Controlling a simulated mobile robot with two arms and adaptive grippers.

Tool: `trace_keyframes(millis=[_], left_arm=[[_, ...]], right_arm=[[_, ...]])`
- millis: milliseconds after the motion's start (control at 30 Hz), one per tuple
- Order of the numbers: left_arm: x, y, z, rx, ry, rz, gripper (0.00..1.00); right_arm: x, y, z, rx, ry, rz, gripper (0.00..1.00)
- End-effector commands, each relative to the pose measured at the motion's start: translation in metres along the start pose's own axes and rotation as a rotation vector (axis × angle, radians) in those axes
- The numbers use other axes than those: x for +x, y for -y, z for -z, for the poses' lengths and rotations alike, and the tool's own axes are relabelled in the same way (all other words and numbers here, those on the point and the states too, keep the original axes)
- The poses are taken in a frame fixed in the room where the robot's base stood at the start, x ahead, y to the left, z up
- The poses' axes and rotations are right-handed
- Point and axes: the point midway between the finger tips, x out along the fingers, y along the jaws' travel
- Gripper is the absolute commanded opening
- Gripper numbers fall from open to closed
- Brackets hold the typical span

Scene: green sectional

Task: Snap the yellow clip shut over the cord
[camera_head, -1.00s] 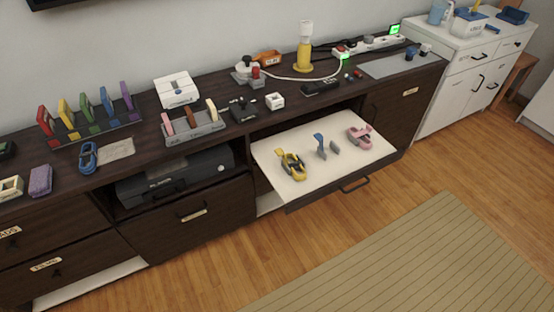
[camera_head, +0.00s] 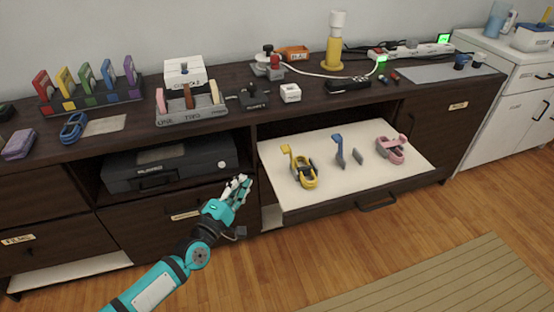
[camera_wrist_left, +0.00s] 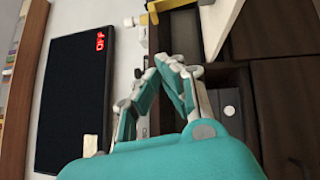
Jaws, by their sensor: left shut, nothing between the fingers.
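The yellow clip (camera_head: 307,181) lies on the white pull-out shelf (camera_head: 350,185), near its left end. A yellow flap stands up at its back left, and the clip looks open. A dark grey piece shows inside it; I cannot tell whether this is the cord. My left gripper (camera_head: 243,182) is shut and empty, left of the shelf and apart from the clip. Its fingers also show in the left wrist view (camera_wrist_left: 174,64), close together. In that view, part of a white board and a small yellow part show beyond the fingers. My right gripper is not in view.
A blue upright clip part (camera_head: 339,150) and a pink clip (camera_head: 391,149) share the shelf. Above is the dark cabinet top (camera_head: 220,122) with a grey rack (camera_head: 190,115), a yellow lamp-like stand (camera_head: 334,52) and a white cable. A dark device (camera_head: 170,168) sits left of the shelf.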

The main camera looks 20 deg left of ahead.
Motion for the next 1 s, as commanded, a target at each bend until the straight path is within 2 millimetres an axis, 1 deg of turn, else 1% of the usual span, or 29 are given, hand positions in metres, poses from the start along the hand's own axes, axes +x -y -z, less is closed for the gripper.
trace_keyframes(millis=[167,300,467,500,600,700,833,1000], left_arm=[[0.03,0.0,0.0,0.003,-0.001,-0.002,0.0],[0.061,0.0,0.0,0.004,-0.001,-0.001,0.0],[0.094,0.001,0.0,0.005,0.0,0.0,0.0],[0.1,0.001,-0.005,0.002,0.001,0.002,0.0],[0.11,0.0,-0.017,0.001,0.0,0.002,0.0],[0.117,0.0,-0.024,0.004,0.0,0.003,0.0],[0.121,0.001,-0.028,0.005,0.0,0.004,0.0],[0.122,0.002,-0.029,0.006,0.0,0.004,0.0]], right_arm=[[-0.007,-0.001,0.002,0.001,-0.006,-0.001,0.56],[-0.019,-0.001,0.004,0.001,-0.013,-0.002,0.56],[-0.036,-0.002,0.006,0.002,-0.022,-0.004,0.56],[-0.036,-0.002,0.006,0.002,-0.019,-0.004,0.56],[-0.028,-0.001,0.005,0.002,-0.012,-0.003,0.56],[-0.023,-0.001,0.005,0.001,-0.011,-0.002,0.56],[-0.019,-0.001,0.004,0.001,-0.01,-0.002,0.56],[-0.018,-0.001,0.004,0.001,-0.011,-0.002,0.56]])
